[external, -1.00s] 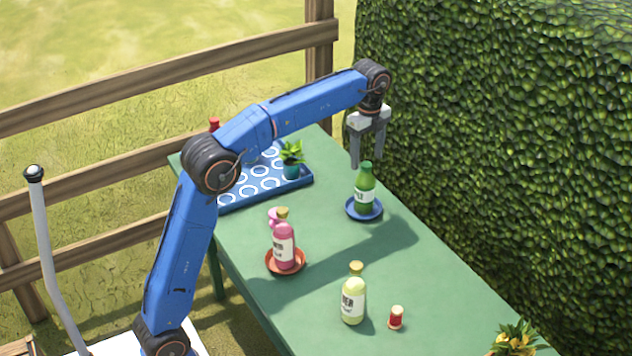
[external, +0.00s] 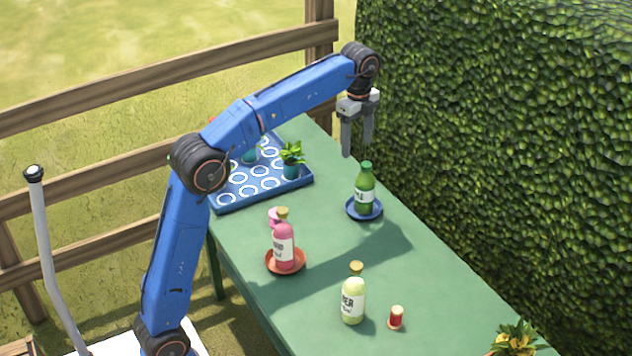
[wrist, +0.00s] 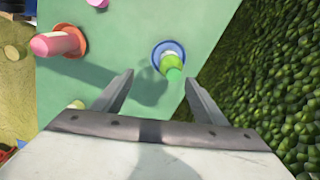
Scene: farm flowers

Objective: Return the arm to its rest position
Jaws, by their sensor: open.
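My gripper (external: 357,149) is open and empty, pointing down above the green table (external: 420,285). It hangs just above and to the left of a green bottle (external: 365,190), apart from it. The green bottle stands upright on a blue saucer (external: 364,212). In the wrist view the green bottle (wrist: 172,66) lies beyond and between the two fingers (wrist: 158,95). My blue arm reaches across from the left, bent at the elbow.
A pink bottle (external: 284,246) stands on an orange saucer (external: 286,267). A pale yellow bottle (external: 353,301) and a small red item (external: 396,318) stand nearer. A blue tray (external: 262,197) holds potted plants. A hedge (external: 500,120) borders the right; a wooden fence (external: 90,190) runs behind.

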